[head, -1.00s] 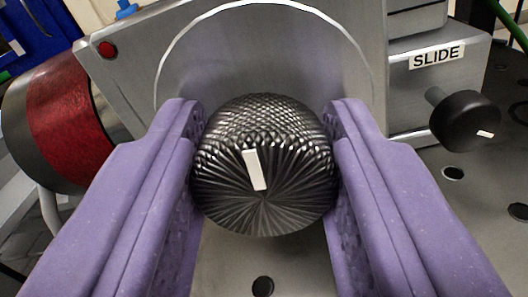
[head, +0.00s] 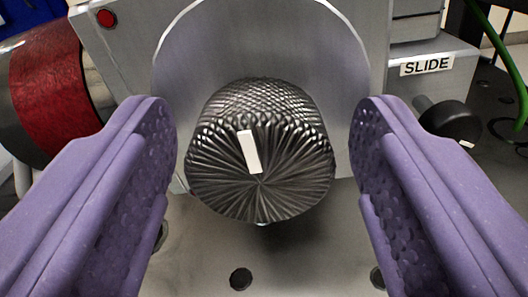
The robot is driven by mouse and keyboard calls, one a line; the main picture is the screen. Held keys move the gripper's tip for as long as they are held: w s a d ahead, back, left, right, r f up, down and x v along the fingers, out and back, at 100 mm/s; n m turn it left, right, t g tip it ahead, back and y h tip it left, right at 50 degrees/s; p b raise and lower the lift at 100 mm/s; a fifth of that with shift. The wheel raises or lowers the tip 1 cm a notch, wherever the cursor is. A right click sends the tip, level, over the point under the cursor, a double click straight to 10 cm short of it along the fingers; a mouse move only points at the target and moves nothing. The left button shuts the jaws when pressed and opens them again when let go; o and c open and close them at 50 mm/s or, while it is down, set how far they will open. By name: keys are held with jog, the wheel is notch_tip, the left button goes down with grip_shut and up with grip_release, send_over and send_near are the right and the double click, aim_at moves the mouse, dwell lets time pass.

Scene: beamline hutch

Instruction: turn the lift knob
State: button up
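The lift knob (head: 262,155) is a dark, knurled knob with a white pointer mark on its face, in the middle of the head view. It sits in front of a grey metal plate with a pale round ring behind it. The white mark sits above the knob's centre and leans slightly to the left at its top. My gripper (head: 262,130) has purple fingers, one on each side of the knob. The fingers are open, with a clear gap between each finger and the knob. No label for this knob is in view.
A green cable (head: 500,50) runs at the far right. The perforated table (head: 300,262) below is clear.

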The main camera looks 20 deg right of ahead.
jog(key=p+v, duration=0.2)
jog(key=v, duration=0.5)
jog(key=shift+s+a, duration=0.2)
jog(key=shift+s, duration=0.15)
